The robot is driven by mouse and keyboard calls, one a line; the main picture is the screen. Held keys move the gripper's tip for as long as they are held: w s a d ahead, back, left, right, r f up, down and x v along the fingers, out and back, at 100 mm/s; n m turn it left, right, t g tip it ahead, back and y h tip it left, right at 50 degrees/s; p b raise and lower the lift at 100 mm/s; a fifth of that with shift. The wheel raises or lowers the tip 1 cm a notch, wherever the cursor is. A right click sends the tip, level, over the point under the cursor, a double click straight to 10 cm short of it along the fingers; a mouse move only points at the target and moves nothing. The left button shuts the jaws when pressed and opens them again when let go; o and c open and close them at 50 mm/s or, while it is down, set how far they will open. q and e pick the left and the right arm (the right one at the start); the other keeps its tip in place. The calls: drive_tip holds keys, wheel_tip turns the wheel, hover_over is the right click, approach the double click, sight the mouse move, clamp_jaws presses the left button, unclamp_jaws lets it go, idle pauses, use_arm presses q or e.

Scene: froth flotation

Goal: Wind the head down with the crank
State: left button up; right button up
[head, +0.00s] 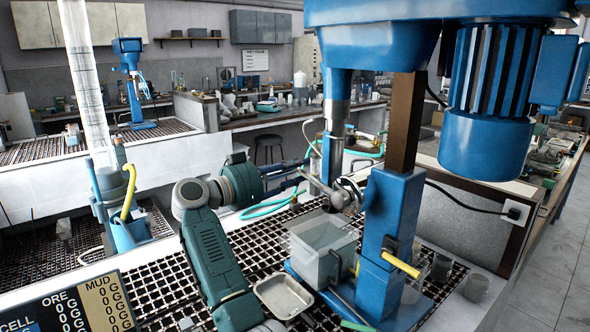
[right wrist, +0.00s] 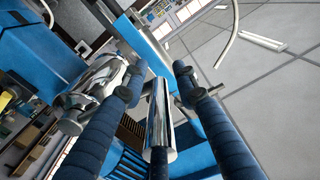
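The blue machine head (head: 400,35) stands high on a brown post (head: 405,125) that rises from a blue column (head: 390,225). A silver crank (head: 344,196) shows at the column's left side. My right gripper (head: 308,172) reaches in from the left, close to the crank. In the right wrist view, its blue ribbed fingers (right wrist: 157,68) are apart, one on each side of a polished cylinder (right wrist: 158,118), apparently the crank's handle. Gaps show between the cylinder and both fingers. Other silver crank parts (right wrist: 95,82) show to the left. My left gripper is not in view.
A clear box-shaped cell (head: 322,250) stands on the column's base, below the crank. A metal tray (head: 283,296) lies on the grating to its left. A yellow lever (head: 401,264) sticks out of the column. A large motor (head: 490,90) hangs at the right.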

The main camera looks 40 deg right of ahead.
clamp_jaws()
drive_tip(key=shift+f+n+p, duration=0.3)
drive_tip(key=shift+f+p, duration=0.1)
drive_tip(key=shift+p, duration=0.05)
